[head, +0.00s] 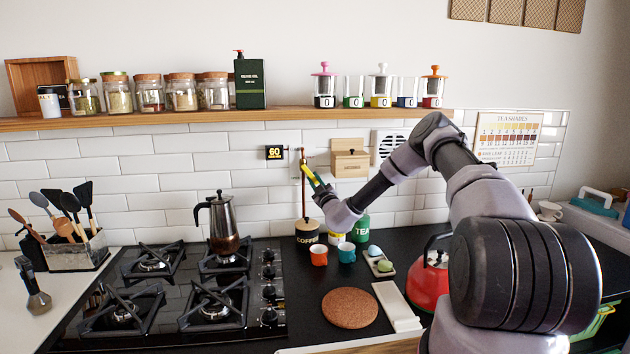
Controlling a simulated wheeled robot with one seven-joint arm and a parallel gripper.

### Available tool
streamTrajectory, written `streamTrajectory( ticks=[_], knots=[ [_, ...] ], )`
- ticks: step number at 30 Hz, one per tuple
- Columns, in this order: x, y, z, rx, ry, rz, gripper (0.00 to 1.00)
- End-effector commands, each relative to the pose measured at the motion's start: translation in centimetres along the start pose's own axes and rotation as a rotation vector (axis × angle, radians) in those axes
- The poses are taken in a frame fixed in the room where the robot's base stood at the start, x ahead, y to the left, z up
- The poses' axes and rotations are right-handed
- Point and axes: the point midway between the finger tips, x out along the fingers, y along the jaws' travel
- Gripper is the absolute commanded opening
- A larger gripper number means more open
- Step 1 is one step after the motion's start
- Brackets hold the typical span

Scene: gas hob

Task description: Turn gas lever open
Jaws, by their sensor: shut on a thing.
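The gas lever (308,170) is a small yellow handle on a thin copper-coloured pipe (303,205) that runs up the white tiled wall. The pipe rises behind the coffee canister. My gripper (314,178) reaches in from the right and is shut on the lever, against the wall. The fingers cover part of the lever, so its exact angle is hard to tell. The gas hob (180,285) stands on the left of the counter.
A moka pot (224,225) stands on a back burner. A coffee canister (308,232), an orange cup (318,255) and a blue cup (346,252) stand below my gripper. A wooden shelf (200,121) with jars runs above. A red kettle (427,285) is partly behind my arm.

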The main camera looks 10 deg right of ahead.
Motion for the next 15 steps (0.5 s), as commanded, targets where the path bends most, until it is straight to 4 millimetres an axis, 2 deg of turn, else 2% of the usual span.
streamTrajectory(
  ticks=[11, 12, 13, 15],
  knots=[
    [-0.07, -0.05, 0.11, 0.002, -0.002, 0.000, 0.00],
    [-0.07, -0.05, 0.10, 0.002, -0.002, 0.000, 0.37],
    [-0.07, -0.05, 0.10, 0.002, -0.002, 0.000, 0.49],
    [-0.06, -0.05, 0.08, 0.002, -0.002, 0.000, 0.53]
  ],
)
